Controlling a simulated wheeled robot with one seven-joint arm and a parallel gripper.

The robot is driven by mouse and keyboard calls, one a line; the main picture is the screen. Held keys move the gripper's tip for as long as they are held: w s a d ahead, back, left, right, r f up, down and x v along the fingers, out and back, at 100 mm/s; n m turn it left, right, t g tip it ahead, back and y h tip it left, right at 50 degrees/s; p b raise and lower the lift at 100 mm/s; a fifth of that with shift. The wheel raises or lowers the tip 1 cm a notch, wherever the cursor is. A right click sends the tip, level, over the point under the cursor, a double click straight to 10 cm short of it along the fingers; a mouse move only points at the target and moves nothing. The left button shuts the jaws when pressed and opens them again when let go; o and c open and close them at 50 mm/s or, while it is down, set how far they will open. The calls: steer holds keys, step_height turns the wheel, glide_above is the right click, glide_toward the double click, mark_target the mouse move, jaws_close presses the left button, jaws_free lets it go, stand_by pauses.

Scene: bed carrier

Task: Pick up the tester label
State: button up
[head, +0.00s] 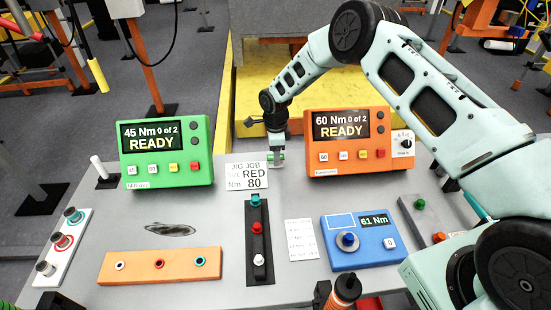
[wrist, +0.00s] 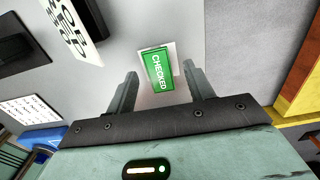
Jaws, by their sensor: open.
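My gripper (wrist: 160,82) is open, with one finger on each side of the label's near end in the picture. It also shows in the head view (head: 275,162), pointing down between the two large display units. I cannot tell whether the fingers touch the label or how high they are above the table.
A green unit (head: 166,178) stands left of my gripper and an orange unit (head: 345,172) close on its right. A JIG JOB sign (head: 246,177) stands just to the left front. A blue tester (head: 365,259) reading 61 Nm and an orange block (head: 160,278) are nearer.

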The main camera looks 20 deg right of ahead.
steer(key=c, duration=0.9)
steer(key=shift+c, duration=0.3)
steer(key=shift+r, duration=0.1)
